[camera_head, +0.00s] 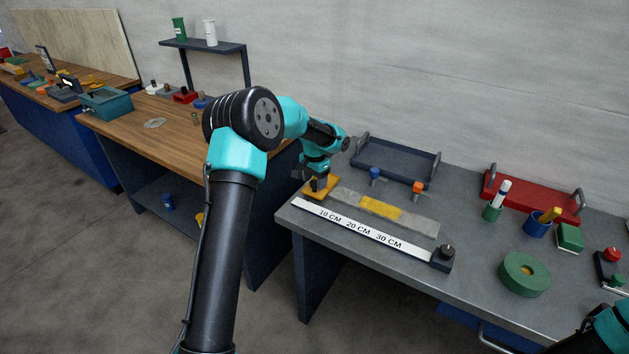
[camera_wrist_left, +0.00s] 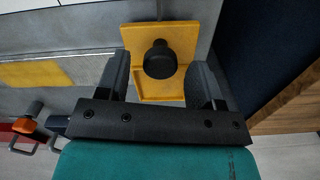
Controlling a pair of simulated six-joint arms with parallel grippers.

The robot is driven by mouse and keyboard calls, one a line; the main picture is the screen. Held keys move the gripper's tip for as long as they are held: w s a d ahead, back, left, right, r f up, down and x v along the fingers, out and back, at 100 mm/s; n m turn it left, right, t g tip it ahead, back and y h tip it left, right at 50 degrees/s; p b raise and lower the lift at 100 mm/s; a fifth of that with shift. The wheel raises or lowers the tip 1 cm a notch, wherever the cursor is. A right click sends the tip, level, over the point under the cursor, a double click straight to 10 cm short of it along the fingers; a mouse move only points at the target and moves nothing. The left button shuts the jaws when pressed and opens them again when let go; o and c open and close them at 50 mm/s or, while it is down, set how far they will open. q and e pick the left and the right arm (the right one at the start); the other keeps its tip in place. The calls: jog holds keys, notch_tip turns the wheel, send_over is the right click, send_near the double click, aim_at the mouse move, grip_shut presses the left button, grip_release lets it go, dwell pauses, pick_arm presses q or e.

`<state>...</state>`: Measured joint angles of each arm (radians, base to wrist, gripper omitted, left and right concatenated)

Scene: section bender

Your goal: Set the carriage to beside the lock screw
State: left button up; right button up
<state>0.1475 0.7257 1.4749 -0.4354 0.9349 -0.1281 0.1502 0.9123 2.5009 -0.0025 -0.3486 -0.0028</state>
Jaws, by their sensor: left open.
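The carriage (camera_head: 322,193) is a yellow plate with a black knob, at the left end of a grey rail (camera_head: 412,219). A white scale (camera_head: 361,229) marked 10, 20 and 30 CM runs along the rail's front side. A dark block with a black knob (camera_head: 446,251), which looks like the lock screw, stands at the scale's right end. My left gripper (camera_head: 318,181) is over the carriage. In the left wrist view, its open fingers (camera_wrist_left: 160,75) stand either side of the carriage's black knob (camera_wrist_left: 160,60), with gaps showing. My right gripper is out of view.
A yellow patch (camera_head: 381,207) marks the rail's middle. Behind the rail are a blue clamp (camera_head: 375,174), an orange clamp (camera_head: 418,187) and a dark tray (camera_head: 394,162). A green disc (camera_head: 524,275) and cups stand to the right. The rail looks clear right of the carriage.

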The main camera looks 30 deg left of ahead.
pick_arm(q)
jog(key=shift+f, duration=0.15)
grip_shut()
dwell(0.6)
